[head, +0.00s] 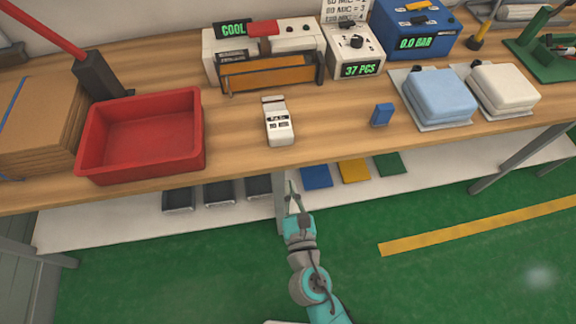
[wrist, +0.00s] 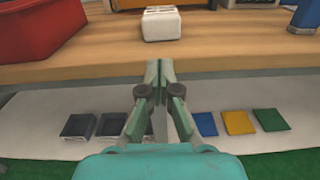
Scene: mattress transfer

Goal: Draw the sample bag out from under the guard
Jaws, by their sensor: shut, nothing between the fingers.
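A white sealer-like machine (head: 222,47) with a green COOL display and a red handle stands at the back of the bench. A long orange-brown bar (head: 268,74), perhaps the guard, runs across its front. I cannot make out a sample bag under it. My gripper (head: 291,187) is in front of the bench's front edge, well short of the machine. In the wrist view my gripper (wrist: 159,66) has its fingertips together, with nothing between them.
A small white labelled device (head: 279,126) stands between my gripper and the machine. A red tray (head: 192,128) is left; a blue block (head: 382,114) and wrapped blue (head: 440,97) and white (head: 505,87) bundles are right. Below is a white shelf (head: 110,225).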

